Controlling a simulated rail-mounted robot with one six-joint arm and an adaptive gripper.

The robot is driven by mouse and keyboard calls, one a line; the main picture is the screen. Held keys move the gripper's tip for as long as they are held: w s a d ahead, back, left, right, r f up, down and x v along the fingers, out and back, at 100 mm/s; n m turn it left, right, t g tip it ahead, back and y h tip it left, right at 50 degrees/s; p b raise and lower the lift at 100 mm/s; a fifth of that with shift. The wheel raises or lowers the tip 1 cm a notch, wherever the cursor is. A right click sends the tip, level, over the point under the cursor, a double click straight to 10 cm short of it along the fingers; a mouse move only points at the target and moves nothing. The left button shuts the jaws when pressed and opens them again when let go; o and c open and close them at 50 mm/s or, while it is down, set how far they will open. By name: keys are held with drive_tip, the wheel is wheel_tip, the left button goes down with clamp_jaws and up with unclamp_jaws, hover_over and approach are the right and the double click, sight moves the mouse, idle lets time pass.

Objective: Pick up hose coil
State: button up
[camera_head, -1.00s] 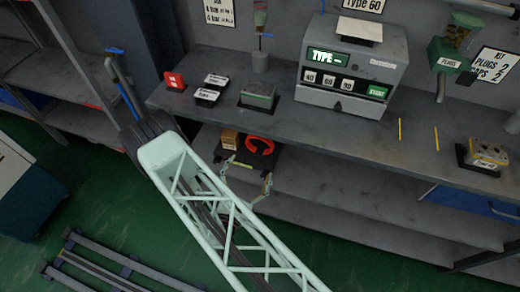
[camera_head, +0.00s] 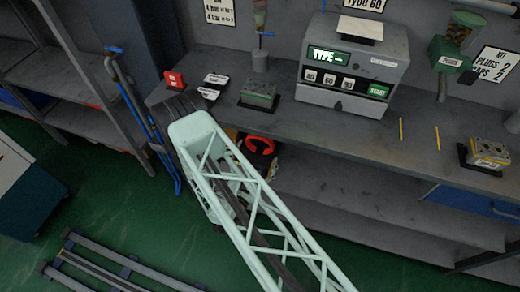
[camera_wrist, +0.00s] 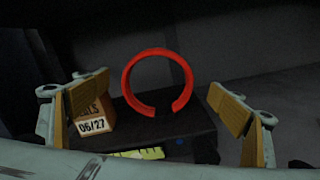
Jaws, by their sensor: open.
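The hose coil is a red open ring (camera_wrist: 158,80) with a gap at its lower side. It stands at the back of a dark flat base in the wrist view, and the head view shows part of it (camera_head: 260,144) on the shelf below the bench top. My gripper (camera_wrist: 158,98) is open, with one yellow-padded finger at the left and the other at the right of the ring. In the head view my arm hides most of the gripper and part of the shelf.
A small cardboard box marked "06/27" (camera_wrist: 92,110) sits left of the ring, close to the left finger. A yellow label (camera_wrist: 140,154) lies in front. The bench top (camera_head: 350,130) overhangs the shelf. Blue-handled tools (camera_head: 150,125) lean at the left.

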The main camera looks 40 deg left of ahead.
sight(261, 151)
drive_tip(key=shift+w+a, duration=0.15)
drive_tip(key=shift+w, duration=0.2)
drive_tip(key=shift+b+x, duration=0.4)
drive_tip(key=shift+x, duration=2.2)
drive_tip(key=shift+a+f, duration=0.1)
drive_tip(key=c, duration=1.1)
